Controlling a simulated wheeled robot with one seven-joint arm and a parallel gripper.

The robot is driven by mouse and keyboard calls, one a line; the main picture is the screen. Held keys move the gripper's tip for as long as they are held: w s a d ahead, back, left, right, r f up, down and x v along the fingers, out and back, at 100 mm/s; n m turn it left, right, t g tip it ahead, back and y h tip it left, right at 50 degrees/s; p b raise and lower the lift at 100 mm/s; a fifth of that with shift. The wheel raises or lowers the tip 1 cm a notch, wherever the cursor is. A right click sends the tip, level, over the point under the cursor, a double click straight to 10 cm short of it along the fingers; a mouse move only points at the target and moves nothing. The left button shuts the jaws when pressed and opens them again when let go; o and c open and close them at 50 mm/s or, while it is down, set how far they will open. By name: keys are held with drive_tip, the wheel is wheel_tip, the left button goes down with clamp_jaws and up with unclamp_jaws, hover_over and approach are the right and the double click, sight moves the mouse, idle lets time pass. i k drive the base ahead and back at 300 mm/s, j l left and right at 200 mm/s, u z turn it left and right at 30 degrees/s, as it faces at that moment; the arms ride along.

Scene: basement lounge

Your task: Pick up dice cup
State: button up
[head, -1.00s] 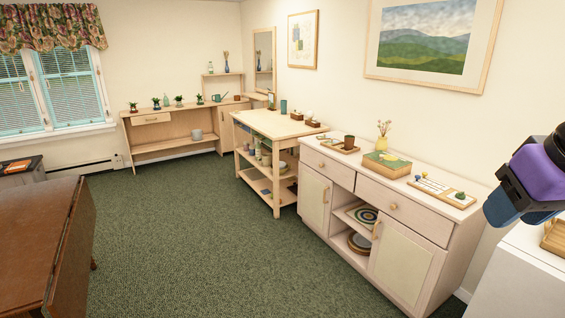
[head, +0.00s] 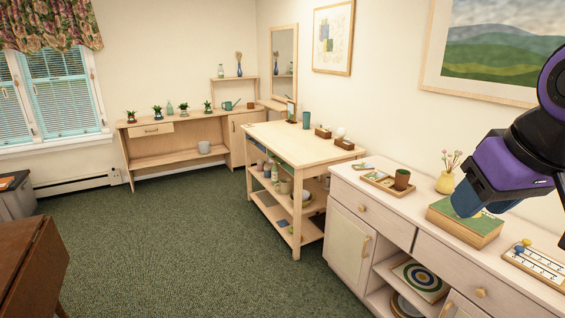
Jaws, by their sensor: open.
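A brown cup (head: 402,180), which looks like the dice cup, stands upright at the right end of a small wooden tray (head: 376,184) on the pale sideboard. A flat green item lies on the tray beside it. My gripper (head: 468,200), with a purple body and blue finger end, is at the right of the head view. It is to the right of the cup, apart from it, and appears in front of the green-topped box. It is open, though the gap between its fingers is hard to see from this side. Nothing shows held in it.
The wooden box (head: 464,233), a yellow vase with flowers (head: 446,182) and a white board game (head: 540,262) share the sideboard. A wooden shelf table (head: 300,145) stands beyond it. A brown table (head: 22,270) is at lower left. Green carpet (head: 170,245) between is clear.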

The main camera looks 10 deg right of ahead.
sight(401, 175)
drive_tip(key=i+u, duration=0.2)
drive_tip(key=i, duration=1.3)
drive_tip(key=i+z, duration=0.35)
drive_tip(key=z, duration=0.15)
drive_tip(key=i+j+z, duration=0.1)
drive_tip(key=i+z, duration=0.55)
drive_tip(key=z, duration=0.2)
drive_tip(key=i+z, duration=0.15)
drive_tip(key=z, duration=0.25)
drive_tip(key=i+j+z, duration=0.1)
drive_tip(key=z, duration=0.3)
drive_tip(key=i, duration=0.1)
